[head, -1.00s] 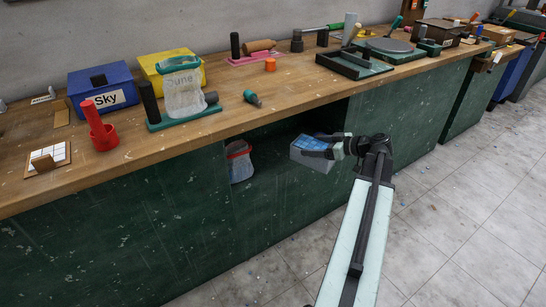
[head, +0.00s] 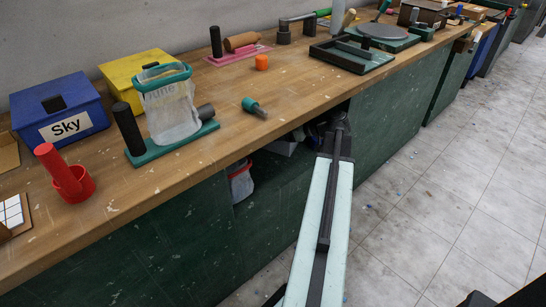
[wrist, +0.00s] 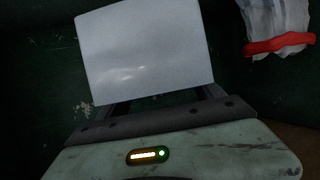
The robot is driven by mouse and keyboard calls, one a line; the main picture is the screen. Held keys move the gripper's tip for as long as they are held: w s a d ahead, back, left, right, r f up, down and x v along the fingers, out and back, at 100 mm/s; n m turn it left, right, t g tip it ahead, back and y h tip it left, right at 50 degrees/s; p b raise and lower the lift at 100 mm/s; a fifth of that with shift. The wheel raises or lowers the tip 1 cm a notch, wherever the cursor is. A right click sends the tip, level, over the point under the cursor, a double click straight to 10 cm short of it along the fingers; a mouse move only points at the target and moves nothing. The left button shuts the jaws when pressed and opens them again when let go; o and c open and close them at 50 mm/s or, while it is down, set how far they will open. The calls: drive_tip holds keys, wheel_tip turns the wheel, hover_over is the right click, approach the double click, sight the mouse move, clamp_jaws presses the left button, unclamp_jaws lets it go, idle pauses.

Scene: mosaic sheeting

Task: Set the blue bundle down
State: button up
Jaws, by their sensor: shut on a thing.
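In the wrist view my gripper (wrist: 160,102) is shut on a flat, pale grey-white bundle (wrist: 145,52), which stands up beyond the palm and tilts slightly. I take this for the blue bundle, but no blue shows on the face turned to the camera. In the head view my arm reaches to the bench's open underside, and its own wrist hides the gripper and the bundle. What lies directly beneath the bundle is not visible.
A clear bag with a red band (wrist: 278,45) is to the right in the wrist view; it also stands under the bench (head: 240,182). The worktop (head: 240,110) above carries a blue Sky box (head: 62,112) and tools.

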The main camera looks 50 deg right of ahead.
wheel_tip(320, 180, down, 10)
drive_tip(key=b, duration=0.9)
drive_tip(key=shift+r, duration=0.25)
drive_tip(key=shift+s+f, duration=0.1)
drive_tip(key=shift+f, duration=0.05)
drive_tip(key=o, duration=2.1)
drive_tip(key=shift+s+d+r+p, duration=0.1)
drive_tip(key=shift+s+r+p, duration=0.05)
drive_tip(key=shift+r+p, duration=0.15)
drive_tip(key=p+v, duration=0.4)
drive_tip(key=v, duration=0.7)
drive_tip(key=shift+s, duration=0.3)
